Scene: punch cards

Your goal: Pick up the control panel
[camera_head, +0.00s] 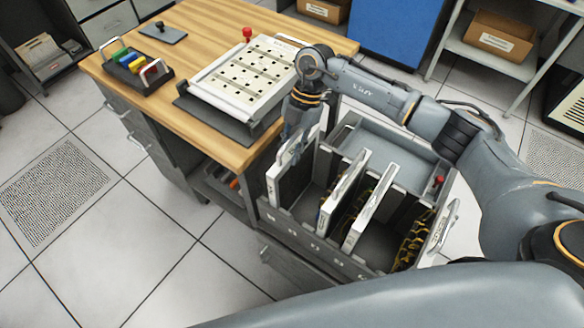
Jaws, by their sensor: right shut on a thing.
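Several upright panels with pale metal edges stand in the slots of an open grey bin. The leftmost control panel (277,187) is a dark plate with a white edge and stands upright in its slot. My right gripper (291,148) comes down over it from above and is shut on its top edge; the fingertips are partly hidden. Two more panels, a middle one (341,188) and one further right (369,217), lean in the bin with yellow and black wiring. My left gripper is out of view.
The bin (315,235) has lettered slots along its front wall. A wooden desk (215,140) to its left holds a white slotted board (250,72), a tray of colored items (137,72) and a dark stamp pad (163,33). Tiled floor is free at lower left.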

